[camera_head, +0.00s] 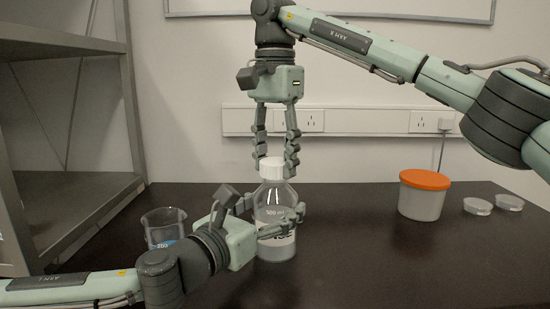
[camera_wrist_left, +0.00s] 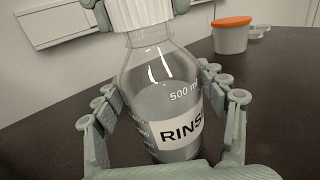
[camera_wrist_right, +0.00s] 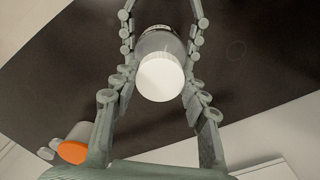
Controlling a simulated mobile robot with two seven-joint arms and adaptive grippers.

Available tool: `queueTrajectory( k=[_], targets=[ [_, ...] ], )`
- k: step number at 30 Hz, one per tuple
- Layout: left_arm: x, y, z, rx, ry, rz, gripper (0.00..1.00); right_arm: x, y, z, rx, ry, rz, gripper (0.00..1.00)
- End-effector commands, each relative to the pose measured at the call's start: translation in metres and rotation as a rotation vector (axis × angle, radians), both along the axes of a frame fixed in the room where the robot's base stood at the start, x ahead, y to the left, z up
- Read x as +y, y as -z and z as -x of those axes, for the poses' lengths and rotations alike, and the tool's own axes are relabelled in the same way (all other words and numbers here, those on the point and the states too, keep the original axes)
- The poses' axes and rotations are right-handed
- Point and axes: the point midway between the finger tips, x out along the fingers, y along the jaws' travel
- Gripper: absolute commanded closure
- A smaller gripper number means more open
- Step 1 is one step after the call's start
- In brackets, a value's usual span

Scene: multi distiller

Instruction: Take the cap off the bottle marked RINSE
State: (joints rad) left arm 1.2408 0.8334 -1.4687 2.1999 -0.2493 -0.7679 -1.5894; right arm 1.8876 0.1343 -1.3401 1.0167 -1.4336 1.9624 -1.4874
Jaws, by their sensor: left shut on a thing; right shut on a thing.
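The clear bottle (camera_head: 274,212) stands upright on the dark table, with liquid in it. Its label (camera_wrist_left: 182,132) reads RINSE in the left wrist view, the last letter partly covered by a finger. My left gripper (camera_head: 270,216) is shut on the bottle's body from the left, one finger on each side. The white cap (camera_head: 271,168) sits on the bottle's neck; it also shows in the left wrist view (camera_wrist_left: 138,14) and from above in the right wrist view (camera_wrist_right: 160,79). My right gripper (camera_head: 275,168) points down from above and is shut on the cap.
A glass beaker (camera_head: 163,228) stands at left, close to my left arm. A tub with an orange lid (camera_head: 425,180) and two small clear dishes (camera_head: 477,206) stand at the right. A metal shelf (camera_head: 75,190) borders the left side.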

Motion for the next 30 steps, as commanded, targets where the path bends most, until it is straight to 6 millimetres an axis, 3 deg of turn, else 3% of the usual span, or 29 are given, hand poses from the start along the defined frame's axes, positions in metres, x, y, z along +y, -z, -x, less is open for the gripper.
queueTrajectory(
  k=[3, 9, 30],
  targets=[
    [0.0, 0.0003, 0.0, 0.001, 0.0, 0.0, 1.0, 0.0001, -0.0001, 0.0002, 0.0, -0.268, 0.0, 0.91],
    [0.0, 0.0003, 0.0, 0.001, 0.0, 0.0, 1.0, 0.0, -0.0002, 0.0, 0.0, -0.529, 0.0, 0.91],
    [-0.0001, 0.0003, 0.0001, 0.001, 0.0, 0.0, 1.0, -0.0001, -0.0019, -0.0001, -0.001, -0.527, -0.001, 0.91]
  ],
)
